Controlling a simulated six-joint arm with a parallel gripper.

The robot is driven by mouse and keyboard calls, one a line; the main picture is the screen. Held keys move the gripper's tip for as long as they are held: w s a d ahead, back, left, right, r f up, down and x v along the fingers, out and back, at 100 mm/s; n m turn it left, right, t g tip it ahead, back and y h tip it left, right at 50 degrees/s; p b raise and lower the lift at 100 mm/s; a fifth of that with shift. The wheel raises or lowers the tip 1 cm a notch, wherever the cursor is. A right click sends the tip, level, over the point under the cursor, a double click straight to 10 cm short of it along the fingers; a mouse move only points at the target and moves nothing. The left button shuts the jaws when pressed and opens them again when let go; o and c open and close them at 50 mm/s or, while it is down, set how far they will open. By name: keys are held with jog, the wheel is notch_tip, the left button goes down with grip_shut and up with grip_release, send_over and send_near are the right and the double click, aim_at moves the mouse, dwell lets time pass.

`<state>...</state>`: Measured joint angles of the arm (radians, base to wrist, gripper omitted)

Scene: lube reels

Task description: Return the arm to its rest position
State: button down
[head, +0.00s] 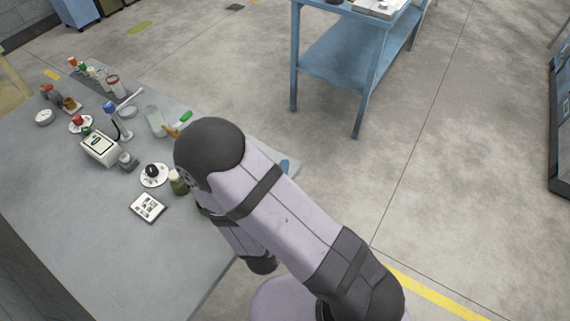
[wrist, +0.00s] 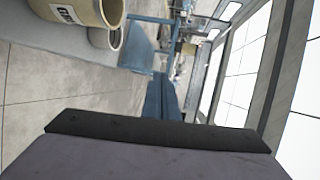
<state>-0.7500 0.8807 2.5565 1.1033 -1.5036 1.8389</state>
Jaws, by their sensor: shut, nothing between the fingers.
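My arm (head: 290,225) is folded and raised over the right end of the grey bench (head: 60,235) in the head view. My gripper is mostly hidden behind the arm links there. In the wrist view my gripper (wrist: 163,82) points away from the camera, its slim blue fingers together with nothing between them. A cream labelled container (wrist: 85,12) stands at the upper left of that view, apart from the fingers.
On the bench, a white boxy device (head: 101,148), a white card (head: 148,207), a dark-knobbed round dish (head: 154,174), a clear beaker (head: 154,120) and several small bottles stand left of my arm. A blue table (head: 345,68) stands behind. Open floor lies to the right.

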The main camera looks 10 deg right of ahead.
jog(key=shift+s+d, duration=0.2)
dwell(0.3)
jog(key=f+n+g+y, duration=0.1)
jog(key=w+a+f+n+g, duration=0.1)
jog(key=f, duration=0.1)
jog(key=f+n+g+y, duration=0.1)
jog(key=g, duration=0.1)
jog(key=shift+w+a+f+y, duration=0.15)
jog(key=shift+a+y, duration=0.15)
jog(key=shift+a, duration=0.1)
jog(key=n, duration=0.1)
jog(key=a+n+g+y, duration=0.2)
jog(key=shift+s+f, duration=0.25)
jog(key=shift+s, duration=0.05)
jog(key=s+d+r+n+g, duration=0.3)
jog(key=s+r+n+g, duration=0.1)
jog(key=s+n, duration=0.3)
jog(key=s+d+r+n+g+y, duration=0.1)
jog(key=s+d+r+n+g, duration=0.3)
jog(key=s+n, duration=0.4)
jog(key=shift+s+d+r+n+g, duration=0.25)
jog(key=shift+d+n+g, duration=0.05)
jog(key=shift+n, duration=0.4)
